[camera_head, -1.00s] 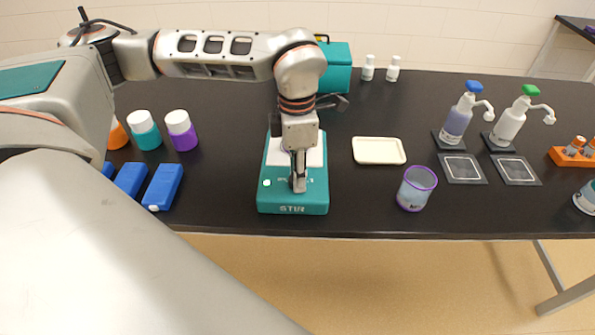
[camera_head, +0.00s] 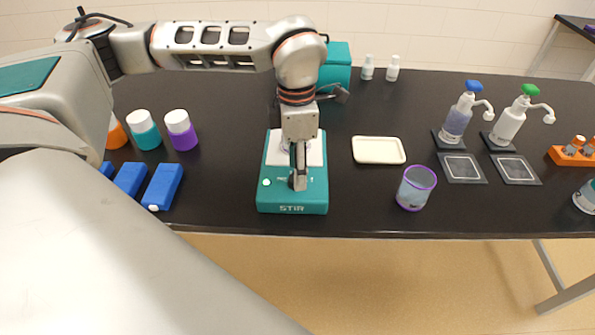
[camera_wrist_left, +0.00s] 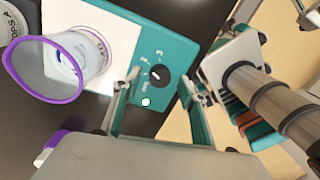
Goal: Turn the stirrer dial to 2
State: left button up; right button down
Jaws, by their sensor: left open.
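The teal stirrer (camera_head: 292,208), marked STIR, stands near the table's front edge with a white top plate (camera_head: 272,152). Its black dial (camera_wrist_left: 156,74) has a white pointer line, slanted in the wrist view; the marks around it are too small to read. My left gripper (camera_head: 298,186) points down over the stirrer's front. In the wrist view its two fingers (camera_wrist_left: 158,78) are apart, one on each side of the dial, with nothing held. Whether they touch it I cannot tell. The dial is hidden behind the fingers in the head view.
A purple-rimmed beaker (camera_wrist_left: 62,65) appears over the white plate in the wrist view. Another beaker (camera_head: 416,187) stands right of the stirrer, near a cream tray (camera_head: 379,150). Blue blocks (camera_head: 163,186) and a purple bottle (camera_head: 182,137) are to the left.

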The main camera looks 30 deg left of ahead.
pick_arm(q)
notch_tip(320, 180, up, 10)
jog(key=shift+w+a+r, duration=0.15)
jog(key=shift+w+a, duration=0.05)
dwell(0.6)
